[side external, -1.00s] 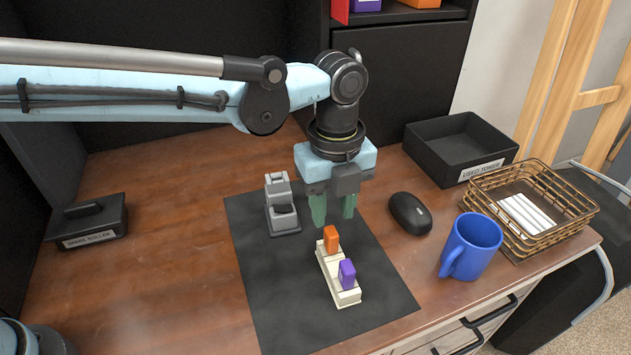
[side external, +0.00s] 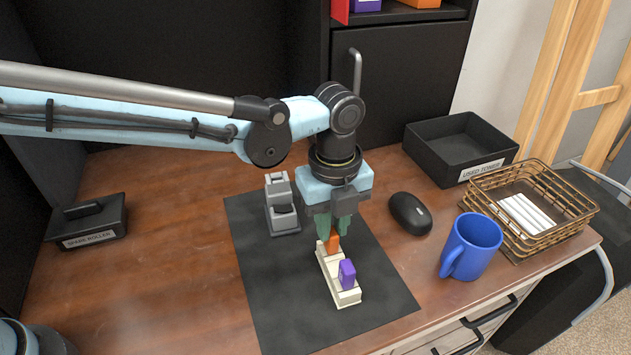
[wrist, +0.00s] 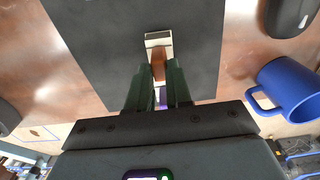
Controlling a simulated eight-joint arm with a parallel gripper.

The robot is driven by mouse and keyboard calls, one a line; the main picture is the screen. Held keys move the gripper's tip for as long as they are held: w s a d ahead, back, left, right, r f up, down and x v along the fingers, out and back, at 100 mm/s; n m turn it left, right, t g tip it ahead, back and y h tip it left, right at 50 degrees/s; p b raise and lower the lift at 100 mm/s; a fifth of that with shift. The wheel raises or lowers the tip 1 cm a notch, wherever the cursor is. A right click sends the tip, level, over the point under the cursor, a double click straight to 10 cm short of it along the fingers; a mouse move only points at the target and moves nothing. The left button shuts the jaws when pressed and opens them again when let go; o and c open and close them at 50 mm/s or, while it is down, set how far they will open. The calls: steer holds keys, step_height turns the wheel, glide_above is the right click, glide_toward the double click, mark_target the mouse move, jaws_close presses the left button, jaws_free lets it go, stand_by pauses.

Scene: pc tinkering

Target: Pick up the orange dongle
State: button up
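The orange dongle (side external: 333,244) stands upright at the far end of a cream strip (side external: 349,298) on the dark mat. My gripper (side external: 335,232) is directly above the strip, with its green fingers around the upper part of the orange dongle. The fingers hide the dongle's top in the side view. In the wrist view, the orange dongle (wrist: 158,66) shows between the fingertips (wrist: 159,78), which look closed on its sides. A purple dongle (side external: 347,273) stands on the nearer part of the strip. The orange dongle still appears seated.
A grey device (side external: 281,205) stands on the mat (side external: 275,288), left of my gripper. A black mouse (side external: 410,213), a blue mug (side external: 473,245), a wire basket (side external: 570,205) and a black tray (side external: 430,150) are to the right.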

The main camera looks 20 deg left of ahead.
mark_target(332, 231)
jaws_close()
steer(key=shift+r, duration=0.2)
step_height(332, 231, up, 8)
steer(key=shift+f, duration=0.15)
stand_by(0.8)
